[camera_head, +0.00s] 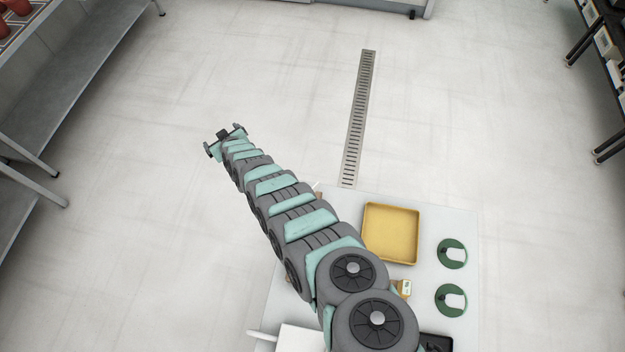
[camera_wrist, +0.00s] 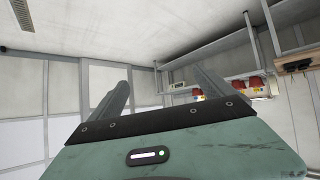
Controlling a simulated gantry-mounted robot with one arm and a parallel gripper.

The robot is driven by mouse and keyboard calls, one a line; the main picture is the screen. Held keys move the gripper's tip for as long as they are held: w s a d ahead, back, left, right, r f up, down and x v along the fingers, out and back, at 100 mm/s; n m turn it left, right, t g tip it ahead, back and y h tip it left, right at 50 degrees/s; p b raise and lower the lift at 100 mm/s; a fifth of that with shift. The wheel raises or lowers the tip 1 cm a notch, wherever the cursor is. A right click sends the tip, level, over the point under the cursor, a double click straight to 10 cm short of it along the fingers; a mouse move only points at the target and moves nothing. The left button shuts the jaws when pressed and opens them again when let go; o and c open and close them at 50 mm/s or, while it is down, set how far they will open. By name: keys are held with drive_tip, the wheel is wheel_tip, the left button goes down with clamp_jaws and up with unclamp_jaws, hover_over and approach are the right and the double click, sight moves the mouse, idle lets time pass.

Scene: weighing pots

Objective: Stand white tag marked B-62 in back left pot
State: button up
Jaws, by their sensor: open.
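My gripper (camera_head: 224,133) is held out over the open floor at the end of my stretched arm, up and left of the cart in the head view. Its two fingers stand apart with nothing between them in the wrist view (camera_wrist: 162,80). Reddish pots (camera_head: 20,7) stand at the top left corner of the head view, cut off by the frame edge and well apart from my gripper. Which of them is the back left pot cannot be told. I cannot make out a white tag marked B-62 in either view.
A pale tabletop (camera_head: 440,220) bears a yellow tray (camera_head: 390,255) and two green round items (camera_head: 444,262), (camera_head: 442,309). Grey benches (camera_head: 75,70) run along the left, dark racks (camera_head: 590,45) along the right. A floor drain (camera_head: 358,118) crosses clear floor. Shelving (camera_wrist: 235,50) shows in the wrist view.

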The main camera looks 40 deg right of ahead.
drive_tip(key=s+d+f+n+g+y+b, duration=0.1)
drive_tip(key=s+d+f+g, duration=0.15)
drive_tip(key=s, duration=0.45)
drive_tip(key=s+d+f+n+g+b, duration=0.1)
drive_tip(key=s+d+g, duration=0.25)
drive_tip(key=s, duration=0.25)
drive_tip(key=g+y, duration=0.1)
drive_tip(key=g, duration=0.4)
hover_over(312, 188)
drive_tip(key=shift+d+r+b, duration=0.1)
drive_tip(key=shift+r+b, duration=0.3)
drive_tip(key=shift+b, duration=0.05)
drive_tip(key=shift+s+f, duration=0.15)
drive_tip(key=shift+f, duration=0.4)
wheel_tip(312, 188, down, 9)
drive_tip(key=shift+r, duration=0.1)
drive_tip(key=shift+f, duration=0.35)
drive_tip(key=c, duration=1.4)
drive_tip(key=shift+o, duration=0.2)
drive_tip(key=shift+r+p, duration=3.4)
drive_tip(key=shift+r, duration=0.85)
